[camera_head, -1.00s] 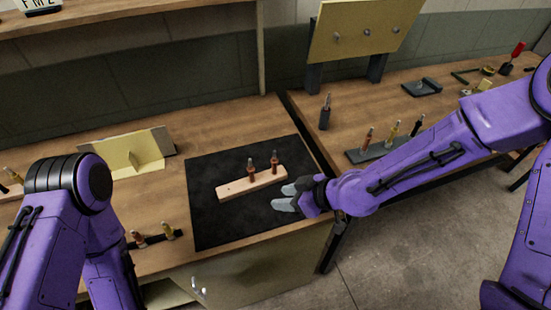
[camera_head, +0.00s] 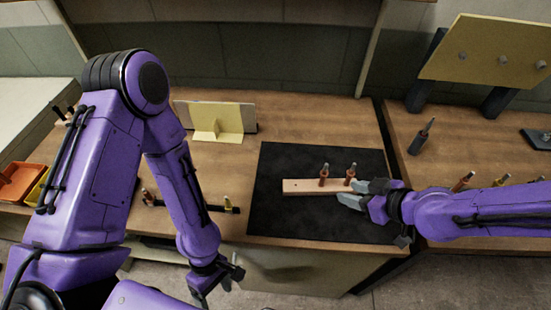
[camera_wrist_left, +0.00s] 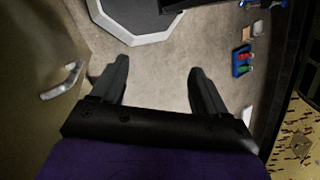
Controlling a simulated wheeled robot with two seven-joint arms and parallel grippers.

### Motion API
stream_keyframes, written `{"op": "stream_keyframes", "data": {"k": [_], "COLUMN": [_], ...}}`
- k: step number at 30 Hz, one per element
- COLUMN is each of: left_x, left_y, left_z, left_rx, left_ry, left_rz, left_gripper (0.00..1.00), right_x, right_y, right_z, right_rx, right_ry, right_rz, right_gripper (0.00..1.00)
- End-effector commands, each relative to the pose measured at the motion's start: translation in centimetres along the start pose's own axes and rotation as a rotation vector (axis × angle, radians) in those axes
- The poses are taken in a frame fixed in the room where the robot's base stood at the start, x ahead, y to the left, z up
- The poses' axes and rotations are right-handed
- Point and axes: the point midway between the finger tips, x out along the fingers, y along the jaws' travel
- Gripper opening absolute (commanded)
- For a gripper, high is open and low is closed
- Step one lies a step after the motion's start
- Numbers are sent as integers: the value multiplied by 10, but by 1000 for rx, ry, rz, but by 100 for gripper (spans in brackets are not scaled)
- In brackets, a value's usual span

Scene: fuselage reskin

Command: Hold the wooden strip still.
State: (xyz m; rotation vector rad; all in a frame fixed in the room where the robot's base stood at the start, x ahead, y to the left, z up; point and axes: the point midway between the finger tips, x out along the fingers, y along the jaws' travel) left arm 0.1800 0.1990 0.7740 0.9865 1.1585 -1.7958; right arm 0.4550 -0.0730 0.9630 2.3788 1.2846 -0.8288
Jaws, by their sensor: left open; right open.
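The wooden strip (camera_head: 308,187) lies flat on the black mat (camera_head: 300,222) in the head view. Two orange-brown pins with dark tips, a left one (camera_head: 324,175) and a right one (camera_head: 350,174), stand upright in it. My right gripper (camera_head: 362,193) is open at the strip's right end, its fingers pointing left. Whether the fingers touch the strip I cannot tell. My left gripper (camera_head: 222,283) hangs low in front of the bench, away from the strip. In the left wrist view its fingers (camera_wrist_left: 157,85) are wide apart with only floor between them.
A yellow angled panel (camera_head: 217,120) stands behind the mat on the left. A dark rack with small fasteners (camera_head: 225,207) lies left of the mat. An orange bin (camera_head: 22,180) is at far left. A dark-handled tool (camera_head: 421,137) stands on the right bench. The mat's left and front areas are clear.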

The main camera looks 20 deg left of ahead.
Motion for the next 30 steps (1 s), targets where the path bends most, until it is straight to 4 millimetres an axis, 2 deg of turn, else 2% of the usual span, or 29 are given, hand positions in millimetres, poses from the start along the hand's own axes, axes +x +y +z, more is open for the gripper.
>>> {"op": "stream_keyframes", "data": {"k": [5, 7, 12, 21, 25, 30], "left_x": [-32, -44, -70, -123, -148, -170], "left_y": [-22, -24, 10, 52, 70, 99], "left_z": [1, 4, 49, 100, 111, 108], "left_rx": [-166, -203, -113, 39, 57, -61], "left_ry": [34, 46, -116, -326, -367, -321], "left_rz": [-209, -259, -223, -121, -66, 15], "left_gripper": [74, 74, 74, 74, 74, 74], "right_x": [0, 0, 0, 0, 0, 0], "right_y": [0, 0, 0, 0, 0, 0], "right_z": [0, 0, 0, 0, 0, 0], "right_rx": [1, 1, 1, 1, 1, 1], "right_ry": [0, 0, 0, 0, 0, 0], "right_rz": [1, 1, 1, 1, 1, 1], "right_gripper": [43, 43, 43, 43, 43, 43]}}
